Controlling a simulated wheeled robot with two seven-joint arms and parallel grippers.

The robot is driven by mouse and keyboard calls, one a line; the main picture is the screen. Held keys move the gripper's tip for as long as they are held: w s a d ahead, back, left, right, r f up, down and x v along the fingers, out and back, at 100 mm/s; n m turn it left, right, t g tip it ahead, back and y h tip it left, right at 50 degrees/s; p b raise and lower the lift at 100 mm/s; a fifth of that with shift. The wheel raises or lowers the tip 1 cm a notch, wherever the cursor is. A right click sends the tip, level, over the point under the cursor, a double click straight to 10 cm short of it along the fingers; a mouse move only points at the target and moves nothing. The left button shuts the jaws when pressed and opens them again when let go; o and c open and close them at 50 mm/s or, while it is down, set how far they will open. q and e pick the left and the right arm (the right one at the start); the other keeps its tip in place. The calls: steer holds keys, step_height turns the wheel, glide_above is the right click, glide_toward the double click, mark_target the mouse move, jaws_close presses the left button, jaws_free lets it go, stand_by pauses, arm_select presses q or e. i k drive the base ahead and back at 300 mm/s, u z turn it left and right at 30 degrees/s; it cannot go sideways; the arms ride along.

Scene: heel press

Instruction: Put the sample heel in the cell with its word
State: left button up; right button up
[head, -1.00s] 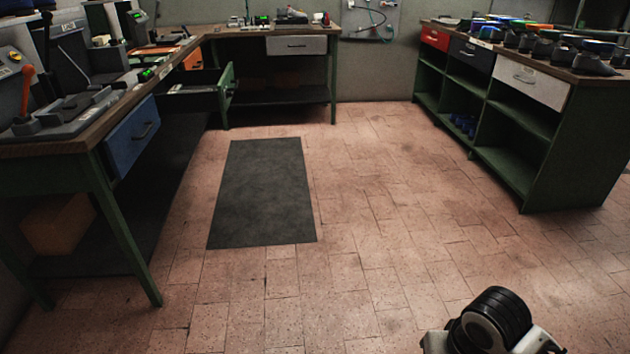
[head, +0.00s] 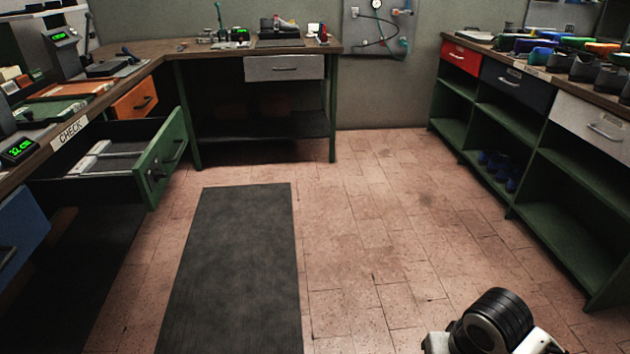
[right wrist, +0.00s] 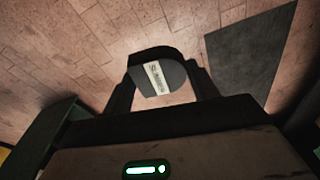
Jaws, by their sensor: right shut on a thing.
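In the right wrist view, my right gripper (right wrist: 163,88) is shut on a dark heel (right wrist: 178,75) with a rounded outline, held above the floor. The heel bears a white label (right wrist: 156,78) with small print I cannot read. An open drawer with a green front (head: 166,160) stands out from the left bench in the head view. Pale dividers (head: 92,158) show inside it, and I cannot make out words on its cells. My left gripper is in neither view.
The left bench has a "CHECK" label (head: 70,131) and a green display (head: 18,150). A dark mat (head: 235,265) lies on the clear tiled floor (head: 365,240). A back bench (head: 220,52) stands ahead. Green shelving (head: 556,215) on the right carries several shoe-like items.

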mark_target(136, 148)
steer(key=i, duration=2.95)
steer(key=u, duration=3)
